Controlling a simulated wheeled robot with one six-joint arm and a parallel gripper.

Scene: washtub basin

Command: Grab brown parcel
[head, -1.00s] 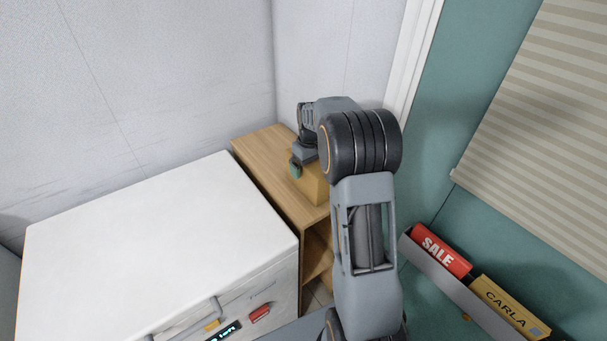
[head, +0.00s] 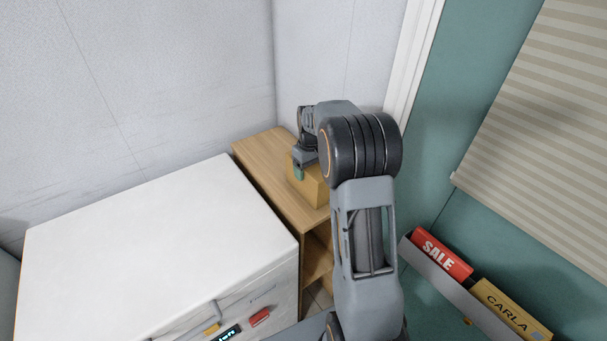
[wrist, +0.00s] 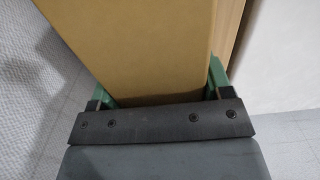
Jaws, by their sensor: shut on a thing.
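The brown parcel (head: 309,186) is a plain tan box on top of the wooden shelf unit (head: 268,165), partly hidden behind my arm in the head view. My gripper (head: 299,173) is at the parcel, with one green finger showing against its near side. In the wrist view the parcel (wrist: 140,45) fills the space between the two green fingers of my gripper (wrist: 160,85), one on each side of it. The gripper is shut on the parcel. I cannot tell whether the parcel is lifted clear of the shelf top.
A white appliance (head: 160,250) with a bare flat top stands left of the shelf unit. Pale walls close in behind. At right, a ledge holds a red SALE box (head: 441,255) and a yellow CARLA box (head: 508,308), below a striped blind (head: 545,120).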

